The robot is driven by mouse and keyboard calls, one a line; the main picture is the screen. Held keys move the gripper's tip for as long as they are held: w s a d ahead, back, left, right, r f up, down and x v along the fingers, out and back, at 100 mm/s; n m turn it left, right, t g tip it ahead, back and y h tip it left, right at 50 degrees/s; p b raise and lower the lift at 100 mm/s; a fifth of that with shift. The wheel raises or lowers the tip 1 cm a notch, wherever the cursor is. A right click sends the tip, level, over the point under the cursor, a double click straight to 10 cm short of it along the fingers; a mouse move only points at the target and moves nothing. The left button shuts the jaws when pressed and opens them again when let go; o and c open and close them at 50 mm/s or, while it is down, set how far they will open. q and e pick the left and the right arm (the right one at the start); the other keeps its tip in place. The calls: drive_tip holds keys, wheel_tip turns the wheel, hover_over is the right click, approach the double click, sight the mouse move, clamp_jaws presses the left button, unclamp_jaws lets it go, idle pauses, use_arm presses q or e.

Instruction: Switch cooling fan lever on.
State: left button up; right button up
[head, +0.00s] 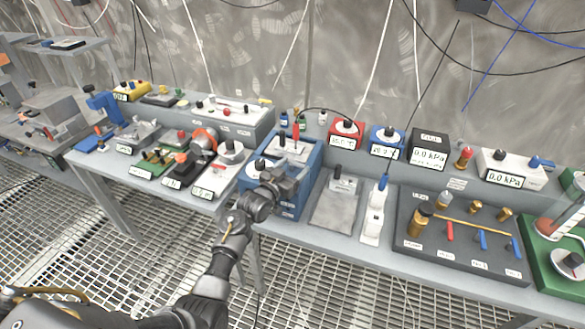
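My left gripper (284,178) reaches up from the bottom left, over the front of a blue box (313,165) on the bench. It hides part of that box, and whether its fingers touch anything is unclear. I cannot tell if the fingers are apart or together. No lever can be identified as the cooling fan lever, because the labels are too small to read. A white unit with a blue tip (374,222) stands right of the blue box. Small red and blue handles, including a red one (450,232), sit on a dark panel (425,262). My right gripper is out of view.
The grey bench (345,241) carries several devices: an orange-ringed motor-like unit (203,140), red (345,142) and blue (385,147) readout boxes, and a green-based unit (548,278) at right. Cables hang along the back wall. The grated floor in front looks clear.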

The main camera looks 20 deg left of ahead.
use_arm(q)
drive_tip(key=c, duration=0.6)
drive_tip(key=shift+o, duration=0.2)
drive_tip(key=shift+w+d+n+y, duration=0.1)
drive_tip(key=shift+d+n+y, duration=0.2)
drive_tip(key=shift+n+y, duration=0.65)
drive_tip(key=shift+w+n+t+y, duration=0.1)
drive_tip(key=shift+n+t+y, duration=0.25)
drive_tip(key=shift+y, duration=0.7)
drive_tip(key=o, duration=1)
